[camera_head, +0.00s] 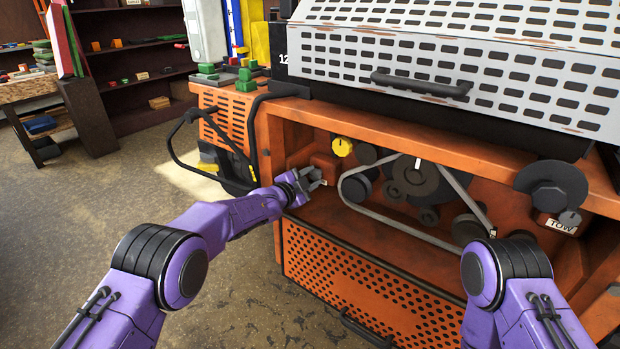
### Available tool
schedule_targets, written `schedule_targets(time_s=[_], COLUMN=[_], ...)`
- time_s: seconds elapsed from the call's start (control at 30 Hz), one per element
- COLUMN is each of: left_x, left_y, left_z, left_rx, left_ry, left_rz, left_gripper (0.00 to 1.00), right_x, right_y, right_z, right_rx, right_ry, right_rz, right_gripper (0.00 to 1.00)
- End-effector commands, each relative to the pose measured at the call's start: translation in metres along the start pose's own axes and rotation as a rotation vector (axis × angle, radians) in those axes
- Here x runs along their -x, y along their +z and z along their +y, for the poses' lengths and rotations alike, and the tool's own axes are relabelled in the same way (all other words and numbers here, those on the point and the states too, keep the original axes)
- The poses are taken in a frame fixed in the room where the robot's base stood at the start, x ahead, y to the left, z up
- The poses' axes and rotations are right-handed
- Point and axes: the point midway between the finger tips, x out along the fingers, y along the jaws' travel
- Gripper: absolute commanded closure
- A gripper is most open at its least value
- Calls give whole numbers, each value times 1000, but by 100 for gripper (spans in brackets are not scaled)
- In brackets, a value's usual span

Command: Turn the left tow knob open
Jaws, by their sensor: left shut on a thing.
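The orange mower (390,125) fills the right half of the view, with an open front bay of belts and pulleys. My left gripper (314,179) reaches into the left end of this bay. It is shut on a small dark thing that its fingers mostly hide, which seems to be the left tow knob. How far the knob is turned cannot be seen. A similar dark knob (570,218) sits at the bay's right end by a white TOW label (562,226). My right arm shows at the lower right, but its gripper is out of view.
A yellow knob (342,147) sits just above and right of my left gripper. A drive belt (395,228) runs around pulleys further right. A black bar handle (188,150) juts out at the mower's left. Shelves (135,75) stand behind; the left floor is clear.

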Motion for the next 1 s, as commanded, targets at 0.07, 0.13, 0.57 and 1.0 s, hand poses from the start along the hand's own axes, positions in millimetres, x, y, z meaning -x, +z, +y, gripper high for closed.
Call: schedule_targets(time_s=[0.07,0.13,0.57,1.0], left_x=[0,0,0,38], left_y=[0,0,0,0], left_z=[1,1,1,0], left_rx=[1,1,0,0], left_ry=[1,1,1,3], left_rz=[0,0,0,-2], left_gripper=[93,93,37,37], right_x=[0,0,0,1], right_y=[0,0,0,0], right_z=[0,0,0,0], right_rx=[0,0,0,0], right_ry=[0,0,0,0], right_rz=[0,0,0,0], right_gripper=[57,57,57,57])
